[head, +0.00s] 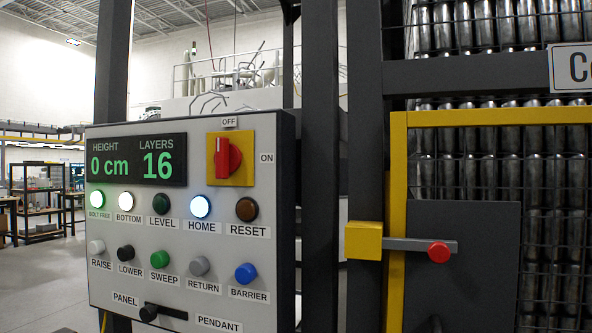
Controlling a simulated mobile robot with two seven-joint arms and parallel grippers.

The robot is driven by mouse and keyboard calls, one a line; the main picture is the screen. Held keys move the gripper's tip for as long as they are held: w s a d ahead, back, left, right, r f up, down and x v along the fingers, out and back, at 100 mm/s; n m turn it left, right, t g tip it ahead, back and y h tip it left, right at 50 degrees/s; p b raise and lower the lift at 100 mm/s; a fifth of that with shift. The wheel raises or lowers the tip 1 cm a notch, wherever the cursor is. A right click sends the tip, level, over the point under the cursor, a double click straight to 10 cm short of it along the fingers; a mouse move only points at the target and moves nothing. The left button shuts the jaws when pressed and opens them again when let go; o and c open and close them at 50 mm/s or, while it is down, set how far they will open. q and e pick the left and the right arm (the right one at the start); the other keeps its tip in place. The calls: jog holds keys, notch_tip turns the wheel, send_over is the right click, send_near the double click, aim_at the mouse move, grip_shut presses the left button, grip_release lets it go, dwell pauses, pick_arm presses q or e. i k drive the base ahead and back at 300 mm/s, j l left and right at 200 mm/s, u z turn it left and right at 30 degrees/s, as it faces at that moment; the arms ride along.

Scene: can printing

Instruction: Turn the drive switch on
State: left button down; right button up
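The drive switch is a red rotary knob (229,158) on a yellow square plate (247,178) at the upper right of the grey control panel (272,205). Its handle stands upright, with a white mark at its top end toward the OFF label (230,122). The ON label (266,158) is to the right of the plate. Nothing touches the knob. Neither of my grippers can be made out in the head view.
Below are lamps, push buttons and a black PANEL/PENDANT selector (160,312). A green display (136,159) reads 0 cm and 16 layers. Dark posts (320,200) stand right of the panel. Further right, a yellow-framed gate has a latch bar with a red knob (438,252).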

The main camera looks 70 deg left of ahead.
aim_at(228, 157)
jog(key=u, duration=2.6)
